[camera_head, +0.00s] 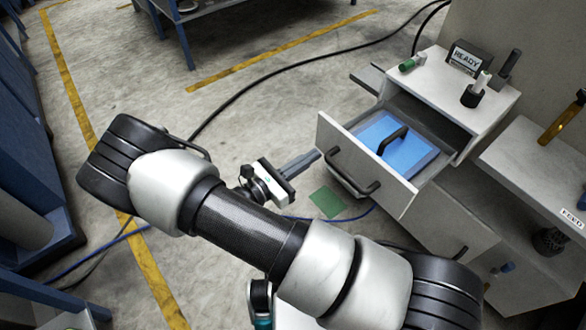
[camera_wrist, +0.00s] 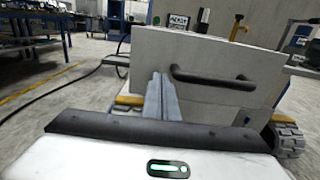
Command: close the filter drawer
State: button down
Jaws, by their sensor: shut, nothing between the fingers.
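The filter drawer (camera_head: 362,173) stands open from the white cabinet in the head view, with a dark bar handle (camera_head: 353,172) on its front. A blue filter (camera_head: 392,143) with a black handle lies inside it. In the wrist view the drawer front (camera_wrist: 215,62) fills the upper middle, and its handle (camera_wrist: 212,78) is right of my fingers. My gripper (camera_head: 316,155) is shut and empty, its fingers pointing at the left part of the drawer front. My fingers also show in the wrist view (camera_wrist: 158,80). I cannot tell whether the fingertips touch the front.
A green cylinder (camera_head: 411,63), a READY sign (camera_head: 467,58) and a small dark-based item (camera_head: 474,93) stand on the cabinet top. A green mat (camera_head: 327,202) and dark cables (camera_head: 250,84) lie on the floor. The floor left of the drawer is mostly open.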

aim_at(383, 114)
jog(key=shift+b+x, duration=0.3)
jog(key=shift+x, duration=1.75)
jog(key=p+x, duration=0.1)
jog(key=x, duration=2.4)
jog(key=shift+w+d, duration=0.25)
jog(key=shift+d, duration=0.1)
jog(key=shift+w+d+r, duration=0.1)
jog(key=shift+w+r, duration=0.05)
jog(key=shift+r, duration=0.05)
